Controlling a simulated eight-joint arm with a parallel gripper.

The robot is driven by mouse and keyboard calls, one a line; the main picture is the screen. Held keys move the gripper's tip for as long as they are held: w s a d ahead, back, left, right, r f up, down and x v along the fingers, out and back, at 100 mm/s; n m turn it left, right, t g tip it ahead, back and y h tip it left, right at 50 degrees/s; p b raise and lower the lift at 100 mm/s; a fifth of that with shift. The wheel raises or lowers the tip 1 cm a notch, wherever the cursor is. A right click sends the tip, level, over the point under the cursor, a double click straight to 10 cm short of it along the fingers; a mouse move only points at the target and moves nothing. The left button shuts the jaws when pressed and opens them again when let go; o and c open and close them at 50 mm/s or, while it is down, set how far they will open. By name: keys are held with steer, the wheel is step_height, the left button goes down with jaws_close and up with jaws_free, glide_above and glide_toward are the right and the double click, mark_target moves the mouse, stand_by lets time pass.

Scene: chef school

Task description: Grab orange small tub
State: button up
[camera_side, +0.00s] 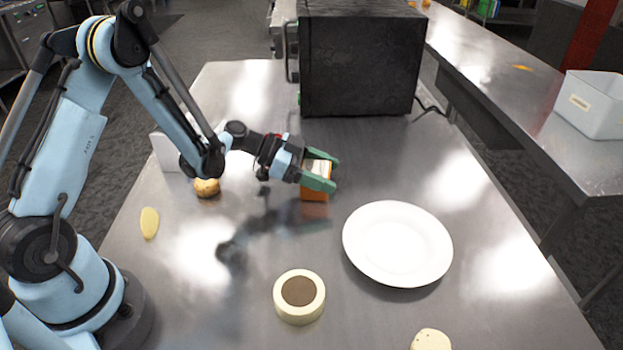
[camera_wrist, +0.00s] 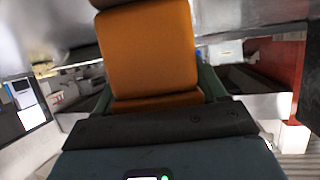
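The orange small tub (camera_side: 314,194) has a pale top and orange sides. In the side view it is between the green fingers of my gripper (camera_side: 320,170), one finger on each side. In the wrist view the orange tub (camera_wrist: 148,50) fills the upper middle, close to the camera. The green fingers flank its lower part there, and my gripper appears shut on it. The lower part of the tub shows below the near finger. I cannot tell whether its base touches the metal table (camera_side: 400,165).
A white plate (camera_side: 398,243) lies right of the tub. A round cream item with a brown centre (camera_side: 300,296) is in front. A black oven (camera_side: 358,62) stands behind. A potato-like item (camera_side: 206,187) and a pale oval piece (camera_side: 149,222) lie left. A cream piece (camera_side: 430,340) is at the front edge.

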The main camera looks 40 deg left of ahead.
steer(key=c, duration=0.6)
steer(key=shift+o, duration=0.2)
steer(key=shift+r, duration=0.2)
